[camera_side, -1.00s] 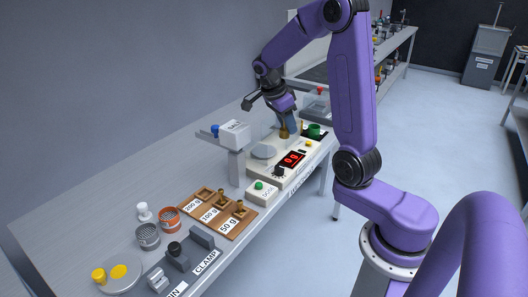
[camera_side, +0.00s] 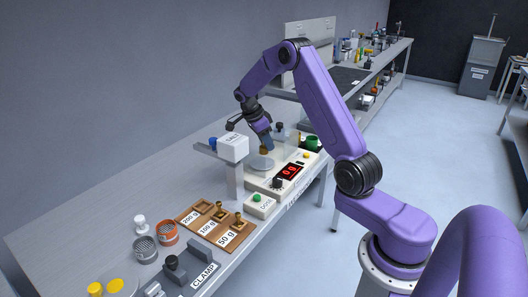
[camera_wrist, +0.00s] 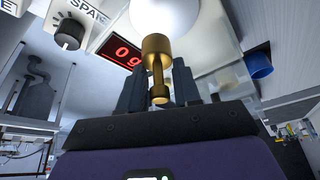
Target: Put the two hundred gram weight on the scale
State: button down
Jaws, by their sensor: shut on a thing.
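A brass weight (camera_wrist: 157,60) is held between my gripper's fingers (camera_wrist: 158,92) in the wrist view. In the side view my gripper (camera_side: 266,143) holds the weight (camera_side: 264,150) just above or at the scale's round pan (camera_side: 262,163); whether they touch is hard to tell. The pan also shows in the wrist view (camera_wrist: 170,14), right beyond the weight. The scale's red display (camera_side: 289,172) reads 0 g. The 200 g slot (camera_side: 201,206) of the wooden weight rack is empty; small brass weights stand at the 100 g and 50 g places.
A white salt hopper box (camera_side: 233,147) on a post stands left of the pan, close to my gripper. A green container (camera_side: 312,143) sits behind the scale. A wire basket (camera_side: 145,249), an orange cup (camera_side: 167,232) and a clamp (camera_side: 174,268) are at the front.

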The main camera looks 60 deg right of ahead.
aim_at(264, 151)
jog(key=shift+w+d+f, duration=0.2)
jog(key=shift+w+f, duration=0.15)
jog(key=shift+f, duration=0.1)
jog(key=shift+w+d+f, duration=0.15)
jog(key=shift+w+f, duration=0.2)
jog(key=shift+f, duration=1.5)
jog(key=shift+f, duration=0.15)
jog(key=c, duration=0.8)
grip_release()
jog(key=v, duration=1.2)
